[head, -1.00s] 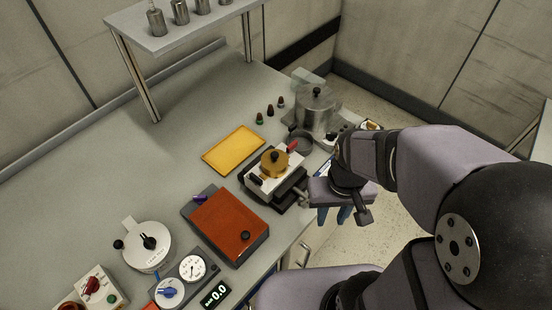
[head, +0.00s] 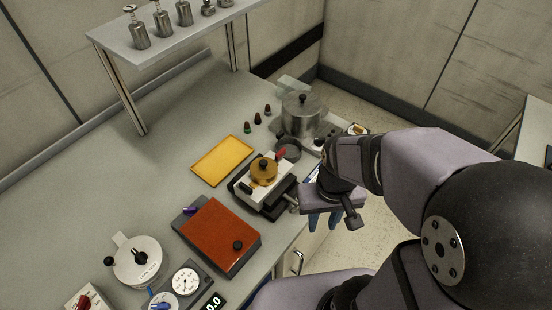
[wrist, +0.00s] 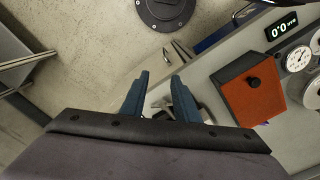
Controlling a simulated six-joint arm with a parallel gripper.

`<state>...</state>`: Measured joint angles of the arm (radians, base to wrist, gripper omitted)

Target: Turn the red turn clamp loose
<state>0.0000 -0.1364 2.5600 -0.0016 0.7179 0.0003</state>
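The red turn clamp (head: 280,154) is a small red handle at the back right edge of a white block (head: 254,178). A round brass lid (head: 264,168) with a dark knob lies on that block, and a dark clamp (head: 246,188) is at its front left. My gripper (head: 324,221) hangs to the right of the block, beyond the bench's front edge, apart from the red clamp. In the wrist view its two blue fingers (wrist: 160,76) are spread with nothing between their tips. I cannot make out the red clamp in the wrist view.
A steel pot (head: 301,115) and a dark ring (head: 288,149) stand behind the clamp. A yellow tray (head: 222,160) lies to the left, and an orange-topped box (head: 222,236) is nearer. The bench (head: 155,185) is clear at left centre.

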